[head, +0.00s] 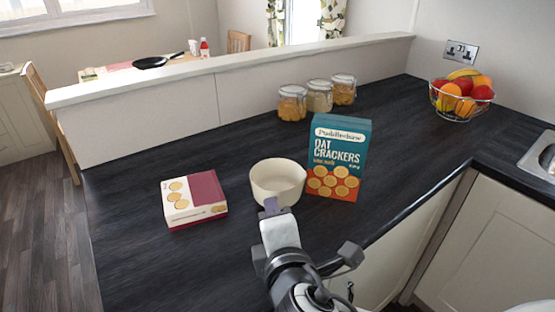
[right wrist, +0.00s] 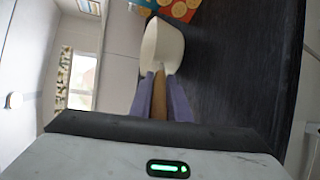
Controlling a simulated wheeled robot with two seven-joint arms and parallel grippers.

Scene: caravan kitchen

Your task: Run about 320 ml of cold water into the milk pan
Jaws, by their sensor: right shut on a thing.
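The cream milk pan (head: 278,190) is at the middle of the dark worktop, upright, with its open top showing. The part of its inside that I see looks empty. My right gripper (head: 273,208) reaches it from the front and is shut on its handle. In the right wrist view the light brown handle (right wrist: 160,101) lies between the two purple fingers, and the pan bowl (right wrist: 162,50) is just beyond them. I cannot tell whether the pan touches the worktop. A steel sink (head: 536,163) shows in part at the right edge of the head view; no tap is visible. My left gripper is not in view.
An oat crackers box (head: 338,160) stands close on the pan's right. A low white and red box (head: 195,199) lies to its left. Several glass jars (head: 319,97) stand behind by the ledge. A fruit bowl (head: 461,101) is at the back right. The worktop (head: 420,155) is clear toward the sink.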

